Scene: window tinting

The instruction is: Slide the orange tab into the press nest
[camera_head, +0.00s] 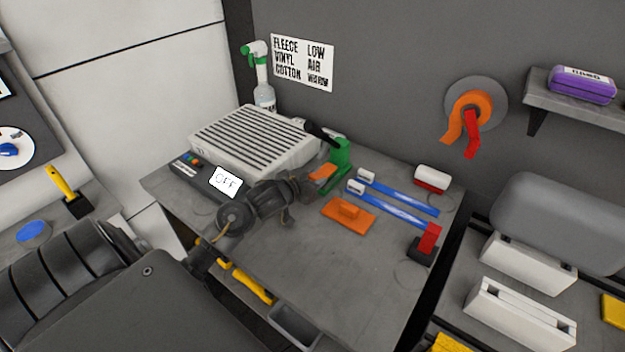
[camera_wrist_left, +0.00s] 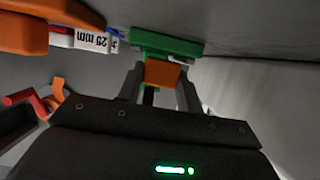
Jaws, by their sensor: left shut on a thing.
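My left gripper (camera_head: 304,187) reaches in from the left over the table and is shut on the small orange tab (camera_head: 322,171). The green press (camera_head: 341,160) with a black lever handle stands just beyond the tab. In the left wrist view the tab (camera_wrist_left: 163,74) sits between my left gripper's two fingers (camera_wrist_left: 160,84), its far edge against or just below the green press (camera_wrist_left: 168,45). I cannot tell whether the tab's edge is inside the nest. My right gripper is not in view.
An orange block with a raised grip (camera_head: 347,224) and two blue strips (camera_head: 402,196) lie right of the press. A white slatted unit (camera_head: 250,140) stands behind on the left. A red-and-black holder (camera_head: 425,245) stands near the right edge. The front middle of the table is clear.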

